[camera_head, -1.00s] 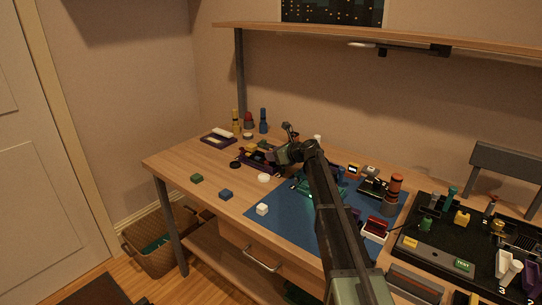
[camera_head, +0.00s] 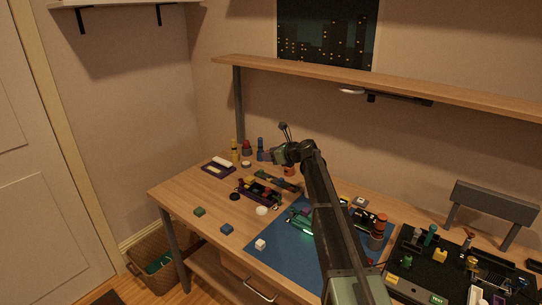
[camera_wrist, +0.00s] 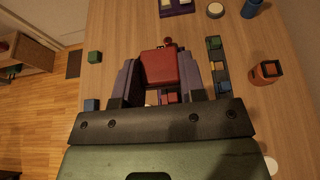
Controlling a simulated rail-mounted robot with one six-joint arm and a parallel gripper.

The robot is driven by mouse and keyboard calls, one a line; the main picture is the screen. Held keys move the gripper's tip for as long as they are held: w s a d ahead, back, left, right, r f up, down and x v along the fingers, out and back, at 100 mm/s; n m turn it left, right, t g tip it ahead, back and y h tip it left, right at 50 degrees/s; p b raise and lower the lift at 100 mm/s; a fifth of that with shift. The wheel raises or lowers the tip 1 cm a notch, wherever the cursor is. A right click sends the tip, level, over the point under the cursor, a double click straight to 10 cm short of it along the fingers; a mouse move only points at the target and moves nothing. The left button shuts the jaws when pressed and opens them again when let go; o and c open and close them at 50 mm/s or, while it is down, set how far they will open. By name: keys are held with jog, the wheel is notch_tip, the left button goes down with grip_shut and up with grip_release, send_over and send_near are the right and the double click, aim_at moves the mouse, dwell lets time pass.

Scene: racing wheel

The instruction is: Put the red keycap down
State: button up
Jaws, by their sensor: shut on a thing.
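My gripper (camera_wrist: 160,82) is shut on the red keycap (camera_wrist: 160,66), a boxy red block between its two fingers in the wrist view. In the head view my gripper (camera_head: 279,156) hangs above the back of the wooden bench (camera_head: 182,191); the keycap cannot be made out there. A purple tray (camera_head: 268,199) with small coloured pieces stands on the bench below and in front of my gripper. In the wrist view the keycap and fingers hide most of that tray.
A green block (camera_head: 199,212), a blue block (camera_head: 227,229) and a white cube (camera_head: 260,244) stand near the front edge. An orange cup (camera_wrist: 266,72) stands right of my gripper in the wrist view. A second purple tray (camera_head: 218,168) and several bottles stand at the back left.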

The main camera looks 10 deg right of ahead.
notch_tip(320, 180, up, 4)
jog(key=p, duration=0.2)
send_over(267, 188)
jog(key=s+d, duration=0.1)
jog(key=shift+s+d+r, duration=0.1)
jog(key=shift+d+r, duration=0.1)
jog(key=shift+f, duration=0.1)
notch_tip(267, 188, down, 20)
jog(key=b, duration=2)
jog(key=shift+f, duration=0.15)
jog(key=shift+r, duration=0.3)
jog(key=shift+f, duration=0.2)
jog(key=o, duration=0.9)
